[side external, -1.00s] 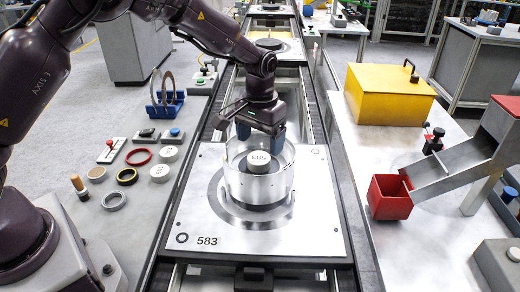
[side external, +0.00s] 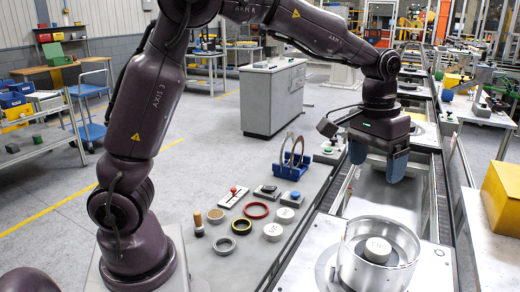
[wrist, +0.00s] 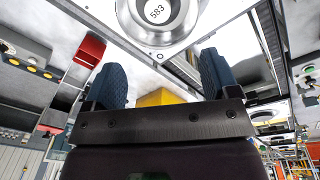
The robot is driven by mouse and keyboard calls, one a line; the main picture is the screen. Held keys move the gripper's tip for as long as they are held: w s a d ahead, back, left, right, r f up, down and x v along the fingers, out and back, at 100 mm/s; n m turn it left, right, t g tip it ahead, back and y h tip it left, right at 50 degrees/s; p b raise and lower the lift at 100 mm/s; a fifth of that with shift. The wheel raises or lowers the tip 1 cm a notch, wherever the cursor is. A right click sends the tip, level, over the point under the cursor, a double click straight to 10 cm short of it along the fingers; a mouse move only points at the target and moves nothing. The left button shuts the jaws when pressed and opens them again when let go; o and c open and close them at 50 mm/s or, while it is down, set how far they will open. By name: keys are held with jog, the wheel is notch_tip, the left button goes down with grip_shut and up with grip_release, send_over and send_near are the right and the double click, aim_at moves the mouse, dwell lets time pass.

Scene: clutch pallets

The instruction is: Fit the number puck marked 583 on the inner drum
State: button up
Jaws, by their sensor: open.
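The white puck marked 583 (side external: 377,249) sits label up in the middle of the drum, inside a clear-walled cylinder (side external: 347,262) on the metal pallet (side external: 436,270). The wrist view shows the puck (wrist: 157,11) with its number readable, ringed by shiny metal. Whether it is fully seated on the inner drum cannot be told. My gripper (side external: 378,160) is open and empty, with its two blue fingers apart. It is above and beyond the cylinder, clear of the puck. The fingers also show in the wrist view (wrist: 161,68).
The side bench holds a red ring (side external: 256,210), a black-and-yellow ring (side external: 242,226), a grey ring (side external: 220,248), white pucks (side external: 273,231) and a blue rack (side external: 286,170). A yellow box (side external: 505,200) stands right of the conveyor.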

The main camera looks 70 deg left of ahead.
jog(key=s+a+r+m+t, duration=0.1)
jog(key=s+r+t, duration=0.1)
jog(key=s, duration=0.9)
jog(key=s+a+r+m+t, duration=0.1)
jog(key=s+r+t, duration=0.1)
jog(key=s, duration=1)
jog(key=shift+a+r+t+y, duration=0.3)
